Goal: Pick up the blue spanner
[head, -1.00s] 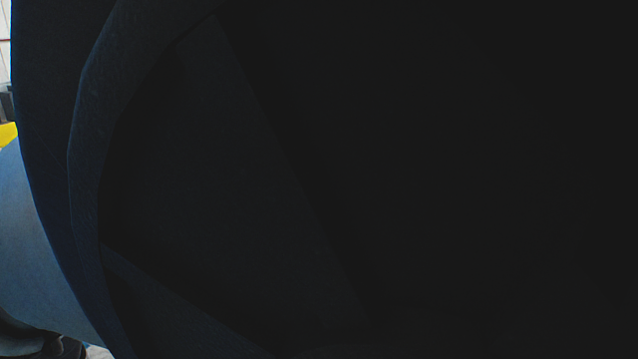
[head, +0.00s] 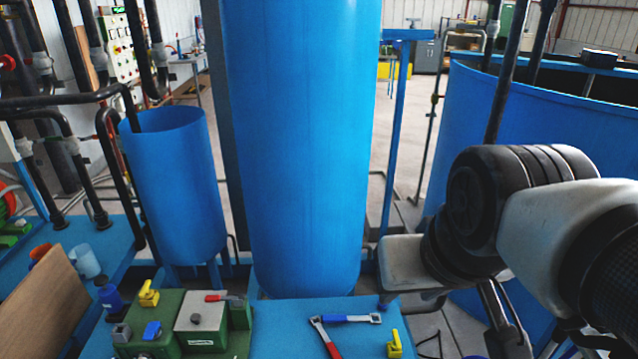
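The blue spanner (head: 347,318) lies flat on the blue bench top (head: 285,330) at the bottom middle of the head view. Its blue handle runs left to right, with a metal head at the right end. A red-handled tool (head: 333,348) lies at its left end, and its metal head is touching or very close to the spanner. My arm comes in from the right, well above the bench. My gripper cannot be clearly made out among the arm's parts at the lower right, and nothing is seen on the spanner.
A yellow tap-like piece (head: 394,344) stands right of the spanner. A green box (head: 165,325) with yellow and blue levers stands left. A tall blue cylinder (head: 298,150) rises behind the bench. A large blue tank (head: 570,130) stands behind my arm.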

